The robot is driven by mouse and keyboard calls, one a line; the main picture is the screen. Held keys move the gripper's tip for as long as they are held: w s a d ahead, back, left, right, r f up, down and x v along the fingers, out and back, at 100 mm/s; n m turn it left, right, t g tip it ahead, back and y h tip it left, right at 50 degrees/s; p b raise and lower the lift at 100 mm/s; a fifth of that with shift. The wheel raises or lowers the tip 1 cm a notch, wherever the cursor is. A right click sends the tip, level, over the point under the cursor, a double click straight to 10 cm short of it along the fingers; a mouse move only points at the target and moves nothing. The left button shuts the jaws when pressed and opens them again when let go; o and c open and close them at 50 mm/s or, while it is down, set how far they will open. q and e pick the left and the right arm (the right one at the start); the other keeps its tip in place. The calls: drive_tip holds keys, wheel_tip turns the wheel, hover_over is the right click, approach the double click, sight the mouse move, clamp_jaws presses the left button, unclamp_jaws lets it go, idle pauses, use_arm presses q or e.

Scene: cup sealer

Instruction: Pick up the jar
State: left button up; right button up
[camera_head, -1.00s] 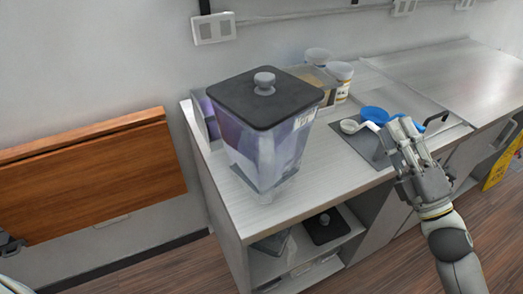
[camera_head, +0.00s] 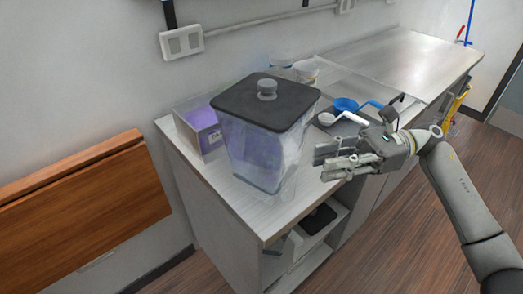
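A large clear square jar (camera_head: 262,155) with a black lid and grey knob (camera_head: 266,88) stands upright near the counter's front-left corner. My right gripper (camera_head: 325,162) is just right of the jar, fingers pointing left toward its side. Its two fingers are apart with nothing between them, and a gap to the jar seems to show. My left gripper is not in view.
A purple-filled box (camera_head: 200,132) stands behind the jar on the left. Two white tubs (camera_head: 305,71) stand behind it. A blue scoop (camera_head: 346,104) and a white scoop (camera_head: 327,119) lie on a dark mat. The counter (camera_head: 405,55) is clear at far right.

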sight(297, 172)
drive_tip(key=p+x, duration=0.4)
drive_tip(key=x, duration=0.4)
drive_tip(key=shift+s+f+p, duration=0.15)
drive_tip(key=shift+p, duration=0.2)
drive_tip(key=shift+a+f, duration=0.1)
drive_tip(key=shift+a, duration=0.05)
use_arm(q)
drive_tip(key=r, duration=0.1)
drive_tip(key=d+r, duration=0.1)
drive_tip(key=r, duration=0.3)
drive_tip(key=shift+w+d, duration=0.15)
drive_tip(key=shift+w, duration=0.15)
use_arm(e)
clamp_jaws()
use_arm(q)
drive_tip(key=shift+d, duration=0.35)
